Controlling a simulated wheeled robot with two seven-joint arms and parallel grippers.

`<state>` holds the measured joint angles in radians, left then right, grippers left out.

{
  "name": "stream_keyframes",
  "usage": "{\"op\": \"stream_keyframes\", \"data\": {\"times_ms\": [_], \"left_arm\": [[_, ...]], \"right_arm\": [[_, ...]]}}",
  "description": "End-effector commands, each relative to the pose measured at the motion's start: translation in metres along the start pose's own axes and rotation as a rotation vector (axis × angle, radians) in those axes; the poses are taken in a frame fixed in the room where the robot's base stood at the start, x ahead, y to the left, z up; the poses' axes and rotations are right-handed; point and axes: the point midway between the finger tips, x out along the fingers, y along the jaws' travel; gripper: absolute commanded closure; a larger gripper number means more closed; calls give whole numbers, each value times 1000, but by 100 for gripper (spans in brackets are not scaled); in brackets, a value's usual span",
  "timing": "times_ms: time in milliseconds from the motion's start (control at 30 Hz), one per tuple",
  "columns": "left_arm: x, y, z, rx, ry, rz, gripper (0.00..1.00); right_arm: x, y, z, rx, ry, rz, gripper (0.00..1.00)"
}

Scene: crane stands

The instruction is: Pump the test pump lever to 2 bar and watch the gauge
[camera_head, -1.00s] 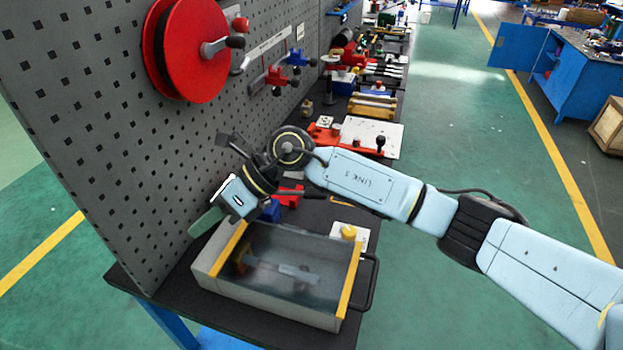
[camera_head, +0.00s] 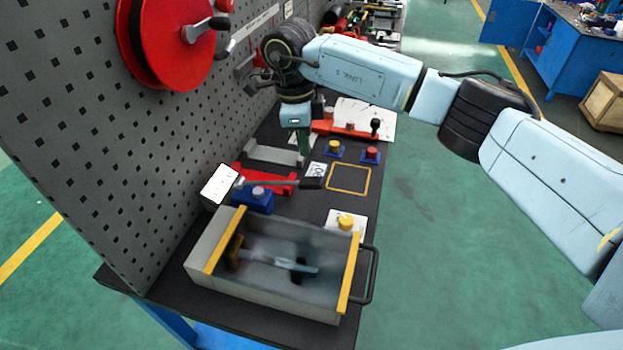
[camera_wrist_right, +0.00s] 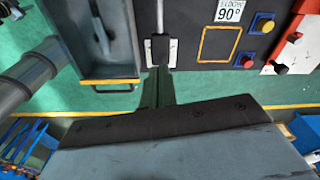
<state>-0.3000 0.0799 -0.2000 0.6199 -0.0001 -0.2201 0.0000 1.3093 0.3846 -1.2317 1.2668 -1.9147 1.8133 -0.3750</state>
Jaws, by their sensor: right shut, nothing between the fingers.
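In the wrist view, the lever's rod and black grip (camera_wrist_right: 161,48) show just past the fingertips (camera_wrist_right: 158,76). My left gripper is out of view.
The grey tray (camera_head: 263,301) with yellow edges and a side handle is in front. A yellow outlined square (camera_head: 348,178), a yellow button (camera_head: 334,147) and a red button (camera_head: 371,154) lie right. The pegboard (camera_head: 80,130) with a red reel (camera_head: 175,40) stands left.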

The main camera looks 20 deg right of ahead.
Motion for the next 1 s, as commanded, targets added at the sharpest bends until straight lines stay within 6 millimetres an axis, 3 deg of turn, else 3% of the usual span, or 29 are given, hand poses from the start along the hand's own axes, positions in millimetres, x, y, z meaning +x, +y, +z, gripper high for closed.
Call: {"op": "stream_keyframes", "data": {"times_ms": [267,600,1000], "left_arm": [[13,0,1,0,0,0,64],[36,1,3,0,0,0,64],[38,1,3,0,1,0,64]], "right_arm": [[21,1,0,-1,-1,2,100],[64,1,1,-1,-2,2,100],[69,0,0,0,-2,0,100]]}}
